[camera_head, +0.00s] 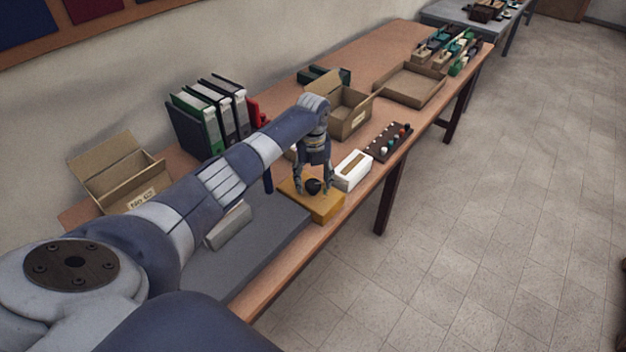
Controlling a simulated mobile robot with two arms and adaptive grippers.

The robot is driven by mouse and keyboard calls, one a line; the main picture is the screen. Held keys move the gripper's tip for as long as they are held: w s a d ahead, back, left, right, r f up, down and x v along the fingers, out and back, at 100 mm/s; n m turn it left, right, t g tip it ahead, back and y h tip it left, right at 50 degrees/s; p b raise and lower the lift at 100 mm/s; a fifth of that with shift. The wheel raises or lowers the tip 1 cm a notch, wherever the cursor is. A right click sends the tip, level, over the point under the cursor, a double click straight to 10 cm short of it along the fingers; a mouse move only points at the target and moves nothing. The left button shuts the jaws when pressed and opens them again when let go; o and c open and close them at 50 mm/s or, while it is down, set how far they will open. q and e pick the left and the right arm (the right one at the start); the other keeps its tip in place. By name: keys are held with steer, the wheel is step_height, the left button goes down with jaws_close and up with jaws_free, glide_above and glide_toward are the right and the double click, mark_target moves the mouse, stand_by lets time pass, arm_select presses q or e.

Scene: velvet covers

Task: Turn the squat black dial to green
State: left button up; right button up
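The squat black dial (313,186) sits on top of a yellow-orange box (322,208) near the front edge of the wooden table. My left gripper (314,187) points down over the box, with its fingers spread on either side of the dial. Whether the fingers touch the dial is too small to tell. No green mark on the box can be made out, and the dial's pointing direction is not clear. My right gripper does not show.
A white box (352,171) stands right beside the yellow box. A dark rack with coloured knobs (389,143) lies beyond it. Open cardboard boxes (344,112) and binders (208,116) stand behind. A grey surface (262,243) lies nearer to me.

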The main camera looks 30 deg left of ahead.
mark_target(313, 183)
arm_select(q)
steer(key=shift+r, duration=0.15)
step_height(313, 183, up, 12)
steer(key=shift+f, duration=0.2)
stand_by(0.4)
steer(key=shift+d+f, duration=0.1)
